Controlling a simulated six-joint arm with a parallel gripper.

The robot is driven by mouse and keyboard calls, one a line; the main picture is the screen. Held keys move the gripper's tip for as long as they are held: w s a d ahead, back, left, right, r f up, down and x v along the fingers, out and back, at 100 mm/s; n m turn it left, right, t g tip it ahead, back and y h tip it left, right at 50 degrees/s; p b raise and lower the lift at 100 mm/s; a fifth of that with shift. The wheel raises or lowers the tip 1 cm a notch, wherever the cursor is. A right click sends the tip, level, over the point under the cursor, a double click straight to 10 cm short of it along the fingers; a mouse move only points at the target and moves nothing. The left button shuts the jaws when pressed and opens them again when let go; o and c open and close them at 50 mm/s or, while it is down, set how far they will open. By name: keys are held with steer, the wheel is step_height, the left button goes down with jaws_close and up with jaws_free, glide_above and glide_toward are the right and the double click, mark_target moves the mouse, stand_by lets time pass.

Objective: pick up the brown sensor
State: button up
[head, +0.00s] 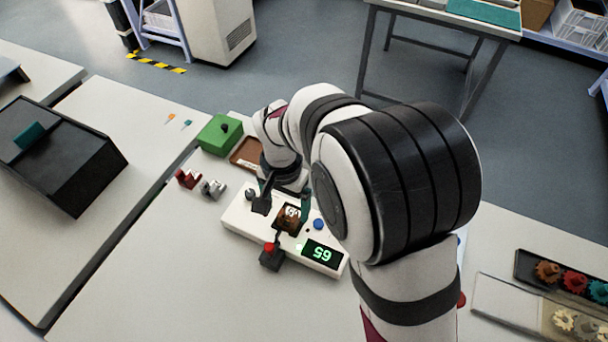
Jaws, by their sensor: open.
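A brown block (288,218), which looks like the brown sensor, sits on the white device (238,225) with a green number display (322,254). My gripper (283,204) points down over the device, with its fingers apart. One dark finger shows left of the brown block, and the other shows to its right, partly behind it. I cannot tell whether either finger touches the block. My arm hides the right part of the table behind it.
A red-topped dark switch (270,256) stands at the device's front edge, and a blue button (318,224) is on the device. A green box (220,134), a brown tray (243,152) and small red and grey parts (188,179) lie behind left. The front left table is clear.

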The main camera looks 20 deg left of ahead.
mark_target(287, 216)
step_height(287, 216, down, 5)
steer(key=shift+w+f, duration=0.15)
steer(key=shift+f, duration=0.05)
jaws_close()
stand_by(0.3)
